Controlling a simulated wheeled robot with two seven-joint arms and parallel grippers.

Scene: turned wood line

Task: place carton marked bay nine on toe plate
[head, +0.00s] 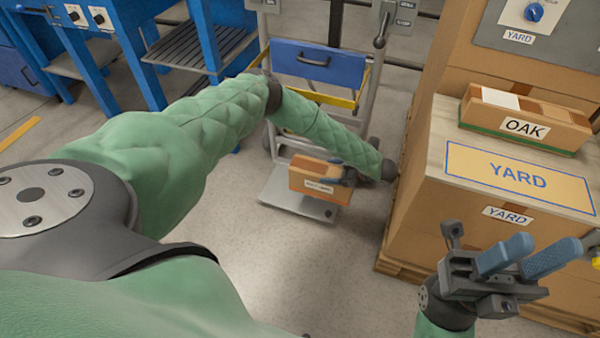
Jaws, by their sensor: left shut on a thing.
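The brown carton (313,184) with a white label is low over the hand truck's grey toe plate (277,197). The label's print is too small to read. My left gripper (342,173) is shut on the carton at its right side, partly hidden by the carton and my forearm. The carton looks roughly level; whether it touches the plate or hangs just above it I cannot tell. My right gripper (546,246) is at the lower right, open and empty, its blue fingers apart, in front of the big carton stack.
The hand truck has a blue bin (318,64) above. At right, a big carton stack (415,215) on a pallet bears a YARD sign (520,177) and an OAK tray (526,125). A blue workbench (140,50) stands at the back left. The floor in front is clear.

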